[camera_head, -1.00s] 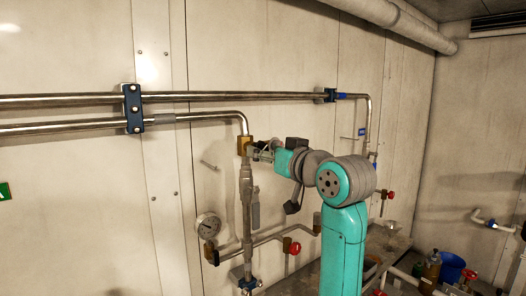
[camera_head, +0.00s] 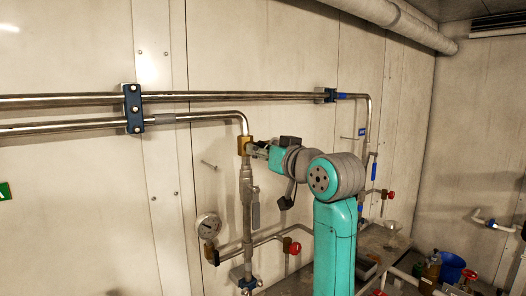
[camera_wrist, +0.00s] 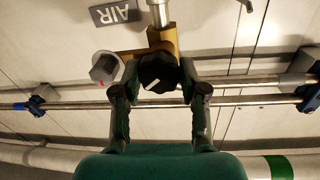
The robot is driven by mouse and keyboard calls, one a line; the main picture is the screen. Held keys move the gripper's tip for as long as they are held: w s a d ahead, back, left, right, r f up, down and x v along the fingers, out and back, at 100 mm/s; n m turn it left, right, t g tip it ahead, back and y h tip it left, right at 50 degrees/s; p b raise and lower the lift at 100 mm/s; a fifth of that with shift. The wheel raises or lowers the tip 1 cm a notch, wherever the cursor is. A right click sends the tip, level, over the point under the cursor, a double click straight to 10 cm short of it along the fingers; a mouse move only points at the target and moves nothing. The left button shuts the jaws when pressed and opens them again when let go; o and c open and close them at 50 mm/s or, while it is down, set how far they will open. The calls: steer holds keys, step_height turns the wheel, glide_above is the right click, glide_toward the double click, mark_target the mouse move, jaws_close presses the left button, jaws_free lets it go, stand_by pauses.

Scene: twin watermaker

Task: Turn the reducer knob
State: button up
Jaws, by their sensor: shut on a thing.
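The reducer knob (camera_wrist: 158,73) is black and round with a white pointer mark, seen in the wrist view on a brass body (camera_wrist: 166,40). In the head view the brass body (camera_head: 244,145) sits where the upper pipe bends down; the knob is hidden there. My gripper (camera_wrist: 159,90) has one finger on each side of the knob and is shut on it. In the head view my gripper (camera_head: 257,149) meets the brass body from the right.
A grey gauge (camera_wrist: 104,67) is beside the knob in the wrist view, near an AIR label (camera_wrist: 115,12). In the head view, a pressure gauge (camera_head: 208,226) and a red-handled valve (camera_head: 291,247) are below. Steel pipes (camera_head: 60,100) run along the wall.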

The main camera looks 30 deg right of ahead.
steer(key=shift+m, duration=0.3)
steer(key=m+y, duration=0.1)
steer(key=m, duration=0.9)
steer(key=m+g+y, duration=0.1)
steer(key=m, duration=1)
steer(key=shift+d+f, duration=0.1)
steer(key=shift+d, duration=0.1)
steer(key=shift+m, duration=0.4)
steer(key=o, duration=1.1)
steer(key=shift+o, duration=0.2)
